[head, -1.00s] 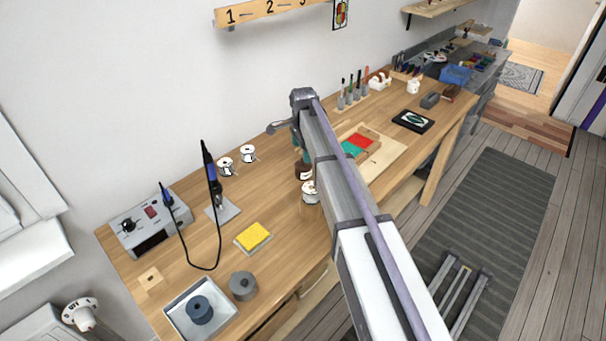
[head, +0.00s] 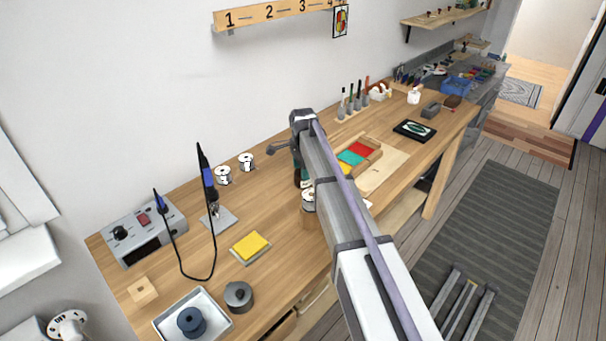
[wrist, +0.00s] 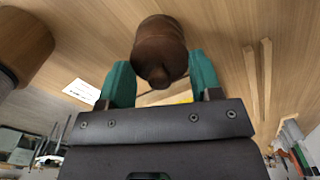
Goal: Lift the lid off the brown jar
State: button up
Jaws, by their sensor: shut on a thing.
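The brown jar (wrist: 160,30) shows at the top middle of the wrist view, with its dark rounded lid and small knob (wrist: 158,74) turned toward the camera. My gripper (wrist: 158,64) has one teal finger on each side of the lid and is shut on it. I cannot tell from this view whether the lid is apart from the jar. In the head view my gripper (head: 297,172) is low over the bench, and my arm hides most of the jar.
A wooden block with a white spool (head: 308,198) stands close by the jar. The soldering iron on its stand (head: 211,185), a yellow sponge (head: 251,246), white spools (head: 223,175) and a compartment tray (head: 362,153) are around on the bench (head: 180,255).

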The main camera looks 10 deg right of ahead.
jog(key=c, duration=0.3)
